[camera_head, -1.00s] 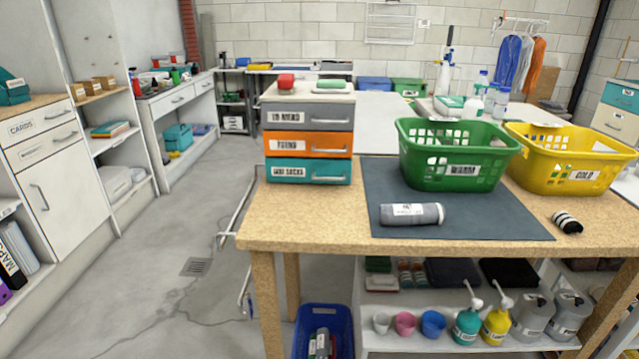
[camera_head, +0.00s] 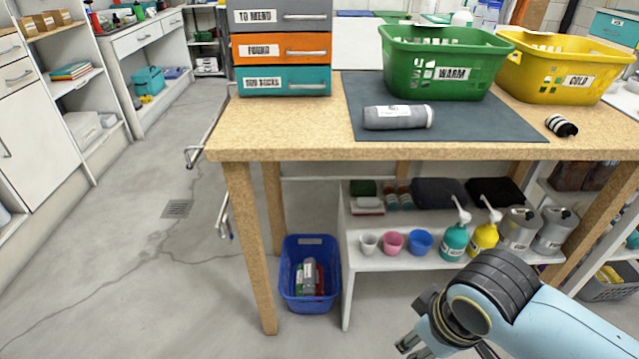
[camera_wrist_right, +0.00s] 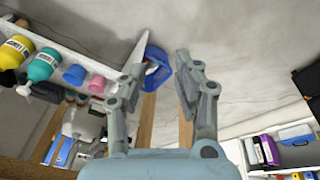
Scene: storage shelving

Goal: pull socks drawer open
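The teal socks drawer (camera_head: 297,88) is the bottom one of a small three-drawer unit on the left end of the wooden workbench, and it is shut. In the head view, my right arm is low at the bottom right, below the benchtop and well away from the drawer. My left gripper is not in view.
Above it are an orange drawer (camera_head: 275,48) and a grey drawer (camera_head: 260,18), both shut. The workbench (camera_head: 300,130) edge lies in front. A grey roll (camera_head: 398,118) lies on the dark mat (camera_head: 470,125); green (camera_head: 440,70) and yellow baskets (camera_head: 560,75) stand behind. A blue bin (camera_head: 305,293) is below.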

